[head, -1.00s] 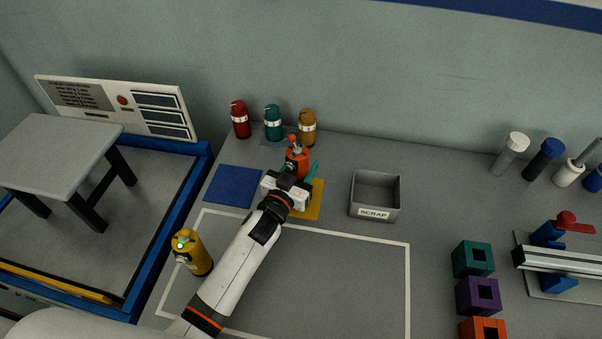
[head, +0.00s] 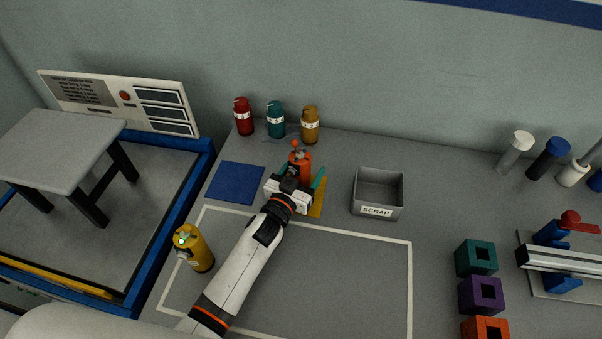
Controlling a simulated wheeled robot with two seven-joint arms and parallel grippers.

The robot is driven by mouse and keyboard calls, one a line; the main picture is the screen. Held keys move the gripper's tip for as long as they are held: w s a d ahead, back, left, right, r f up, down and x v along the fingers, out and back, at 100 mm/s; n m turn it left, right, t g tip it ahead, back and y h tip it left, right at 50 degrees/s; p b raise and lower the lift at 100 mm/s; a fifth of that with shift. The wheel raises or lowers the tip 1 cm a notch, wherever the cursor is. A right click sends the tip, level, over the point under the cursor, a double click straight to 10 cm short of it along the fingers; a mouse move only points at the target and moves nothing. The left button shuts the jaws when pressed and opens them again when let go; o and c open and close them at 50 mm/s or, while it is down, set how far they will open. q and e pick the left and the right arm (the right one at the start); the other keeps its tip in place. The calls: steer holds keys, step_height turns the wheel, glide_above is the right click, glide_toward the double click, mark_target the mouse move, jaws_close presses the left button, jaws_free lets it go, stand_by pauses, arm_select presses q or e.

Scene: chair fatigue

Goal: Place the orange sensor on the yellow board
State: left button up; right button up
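The orange sensor (head: 300,168) is upright at the far part of the yellow board (head: 317,205). Its base is hidden behind my gripper, so I cannot see its contact with the board. My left gripper (head: 299,175) reaches in from the near side over the board. Its right teal finger stands a little apart from the sensor's side, and the gripper looks open around the sensor. The left finger is mostly hidden. My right gripper is out of view.
A blue board (head: 236,183) lies to the left. Red (head: 244,117), teal (head: 275,120) and ochre (head: 310,125) sensors stand behind. A grey scrap bin (head: 378,194) is to the right. A yellow sensor (head: 199,253) stands left of my arm. The outlined area is mostly clear.

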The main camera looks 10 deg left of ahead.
arm_select(q)
steer(key=v, duration=1.2)
steer(key=shift+r+b, duration=0.15)
steer(key=shift+b, duration=0.25)
